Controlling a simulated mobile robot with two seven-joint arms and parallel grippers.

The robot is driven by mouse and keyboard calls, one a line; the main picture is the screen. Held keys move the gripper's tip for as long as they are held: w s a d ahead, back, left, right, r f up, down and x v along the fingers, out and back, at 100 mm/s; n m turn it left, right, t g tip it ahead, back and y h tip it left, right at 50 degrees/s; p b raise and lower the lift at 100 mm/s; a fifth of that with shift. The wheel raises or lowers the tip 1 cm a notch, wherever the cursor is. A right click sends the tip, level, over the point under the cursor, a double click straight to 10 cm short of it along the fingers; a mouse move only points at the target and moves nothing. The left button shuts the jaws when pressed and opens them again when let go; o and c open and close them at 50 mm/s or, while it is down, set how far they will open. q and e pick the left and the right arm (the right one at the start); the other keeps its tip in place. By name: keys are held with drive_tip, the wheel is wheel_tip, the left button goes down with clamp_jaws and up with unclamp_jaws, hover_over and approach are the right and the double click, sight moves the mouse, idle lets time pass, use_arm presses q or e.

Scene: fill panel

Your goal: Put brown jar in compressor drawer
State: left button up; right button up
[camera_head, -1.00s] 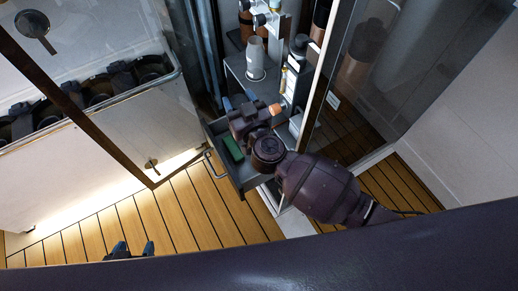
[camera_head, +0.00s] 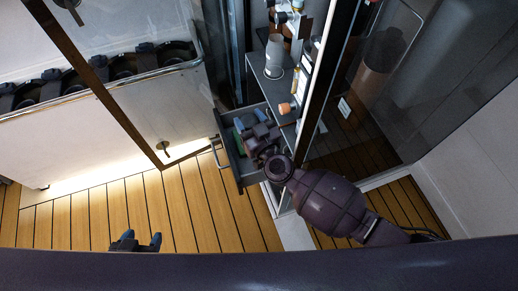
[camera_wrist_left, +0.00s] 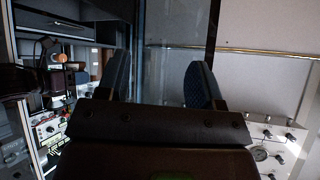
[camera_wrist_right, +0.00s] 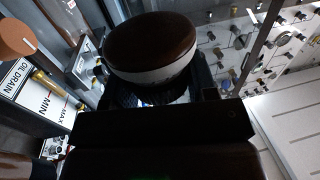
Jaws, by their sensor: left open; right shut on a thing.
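The brown jar (camera_wrist_right: 150,45), with a brown round top and a pale band below it, is between the fingers of my right gripper in the right wrist view. In the head view my right gripper (camera_head: 252,121) is over the open grey compressor drawer (camera_head: 247,179), and the arm hides the jar. I cannot tell whether the jar touches the drawer. A green thing shows inside the drawer beside the gripper. My left gripper (camera_head: 141,240) is open and empty above the wooden floor, well left of the drawer; its spread fingers also show in the left wrist view (camera_wrist_left: 158,80).
A compressor panel with an orange-brown knob (camera_head: 285,108) stands close right of the drawer. A grey cylinder (camera_head: 274,58) stands on the shelf behind. A glass door (camera_head: 370,100) is at right. A railed cabinet (camera_head: 110,85) is at left; the wooden floor between is clear.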

use_arm(q)
drive_tip(key=shift+m+t+h, duration=0.3)
drive_tip(key=shift+m+t, duration=0.3)
drive_tip(key=shift+m, duration=0.3)
drive_tip(key=f+b, duration=0.1)
drive_tip(key=b, duration=0.2)
drive_tip(key=w+f+b, duration=0.1)
drive_tip(key=f+b, duration=0.1)
drive_tip(key=b, duration=0.2)
drive_tip(key=d+f+b, duration=0.1)
drive_tip(key=b, duration=0.3)
drive_tip(key=shift+w+f, duration=0.15)
drive_tip(key=shift+w, duration=0.25)
use_arm(e)
wheel_tip(320, 180, down, 20)
drive_tip(key=shift+r, duration=0.25)
use_arm(q)
drive_tip(key=shift+f, duration=0.1)
use_arm(e)
drive_tip(key=shift+f, duration=0.4)
use_arm(q)
drive_tip(key=shift+s, duration=0.1)
use_arm(e)
drive_tip(key=shift+s+d+f, duration=0.1)
drive_tip(key=shift+f, duration=0.15)
